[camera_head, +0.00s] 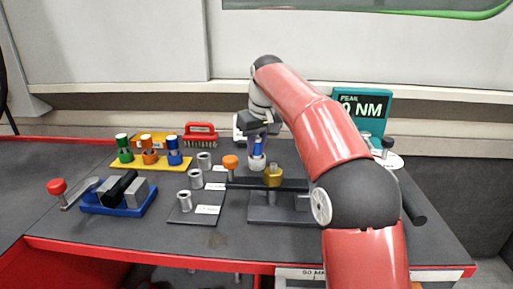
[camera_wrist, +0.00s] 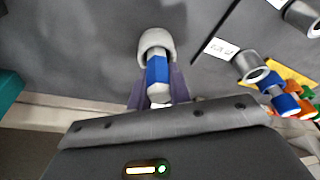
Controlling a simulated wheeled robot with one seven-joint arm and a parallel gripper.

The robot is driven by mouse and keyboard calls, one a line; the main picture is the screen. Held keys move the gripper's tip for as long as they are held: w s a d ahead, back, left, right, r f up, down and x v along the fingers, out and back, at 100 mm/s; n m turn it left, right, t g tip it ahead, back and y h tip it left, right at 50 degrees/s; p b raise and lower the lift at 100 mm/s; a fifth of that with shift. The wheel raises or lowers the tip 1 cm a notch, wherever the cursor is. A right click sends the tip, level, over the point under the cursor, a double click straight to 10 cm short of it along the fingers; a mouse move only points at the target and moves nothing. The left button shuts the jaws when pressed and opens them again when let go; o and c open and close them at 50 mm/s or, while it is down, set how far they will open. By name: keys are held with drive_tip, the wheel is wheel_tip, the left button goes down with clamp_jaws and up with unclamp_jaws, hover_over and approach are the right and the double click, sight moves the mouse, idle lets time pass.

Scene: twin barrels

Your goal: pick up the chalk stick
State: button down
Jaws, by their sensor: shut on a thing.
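The chalk stick is white with a blue band, seen between my fingers in the wrist view (camera_wrist: 157,70). In the head view its blue part (camera_head: 258,148) shows just below my gripper (camera_head: 257,137). My gripper, also in the wrist view (camera_wrist: 158,90), is shut on the chalk stick, one finger on each side. The stick's far end meets a pale, round cup-like holder (camera_wrist: 153,38), which also shows in the head view (camera_head: 257,163). I cannot tell whether the stick's end is still inside this holder or just above it.
Grey metal cylinders (camera_head: 185,201) stand to the left. A yellow rack (camera_head: 178,165) with green, orange and blue pieces is further left. A black bar fixture with a brass knob (camera_head: 273,178) stands in front. A red brush (camera_head: 200,133) and teal display (camera_head: 362,110) are behind.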

wheel_tip(320, 180, up, 9)
drive_tip(key=shift+w+p, duration=0.15)
drive_tip(key=shift+p, duration=0.75)
drive_tip(key=shift+r, duration=0.4)
